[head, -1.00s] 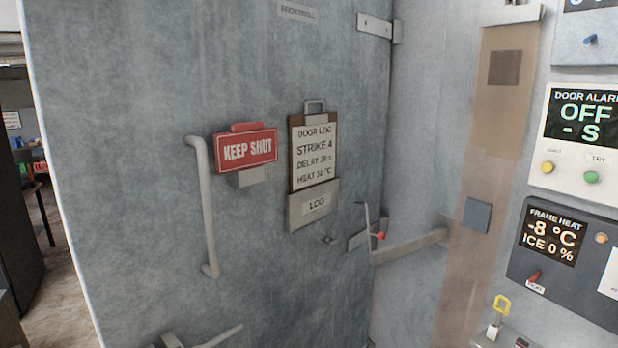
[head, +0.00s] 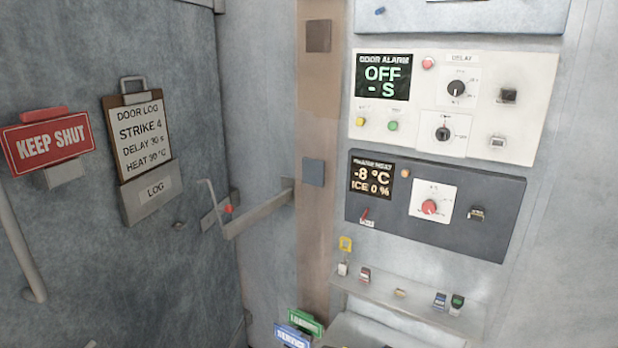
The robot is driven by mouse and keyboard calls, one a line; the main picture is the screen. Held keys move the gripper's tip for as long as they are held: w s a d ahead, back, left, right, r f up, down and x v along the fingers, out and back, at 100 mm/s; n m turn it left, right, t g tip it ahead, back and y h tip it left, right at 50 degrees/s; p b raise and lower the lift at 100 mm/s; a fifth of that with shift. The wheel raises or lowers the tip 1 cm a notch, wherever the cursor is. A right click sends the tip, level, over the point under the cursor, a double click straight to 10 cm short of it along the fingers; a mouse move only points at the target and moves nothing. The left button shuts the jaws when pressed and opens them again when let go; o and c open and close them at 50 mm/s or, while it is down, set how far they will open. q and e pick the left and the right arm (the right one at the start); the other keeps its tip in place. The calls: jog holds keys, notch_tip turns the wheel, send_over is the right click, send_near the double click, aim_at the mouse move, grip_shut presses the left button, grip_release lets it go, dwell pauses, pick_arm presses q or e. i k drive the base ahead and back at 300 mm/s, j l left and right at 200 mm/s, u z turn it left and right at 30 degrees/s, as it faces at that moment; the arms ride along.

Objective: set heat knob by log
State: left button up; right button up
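The dark frame heat panel (head: 480,219) is on the wall at the right. Its display (head: 372,181) reads -8 °C and ICE 0 %. The red heat knob (head: 429,207) sits on a white dial plate in the panel's middle; its exact setting is too small to read. A red toggle (head: 365,214) is below the display. The door log (head: 141,139) hangs on the door at the left and reads STRIKE 4, DELAY 30 s, and HEAT with a blurred value that looks like 30 °C. Neither gripper shows.
The white door alarm panel (head: 520,100) above reads OFF, - S, with a delay knob (head: 456,88). A latch lever (head: 260,212) juts from the door's edge.

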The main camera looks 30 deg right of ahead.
aim_at(429, 207)
jog(key=z, duration=1.2)
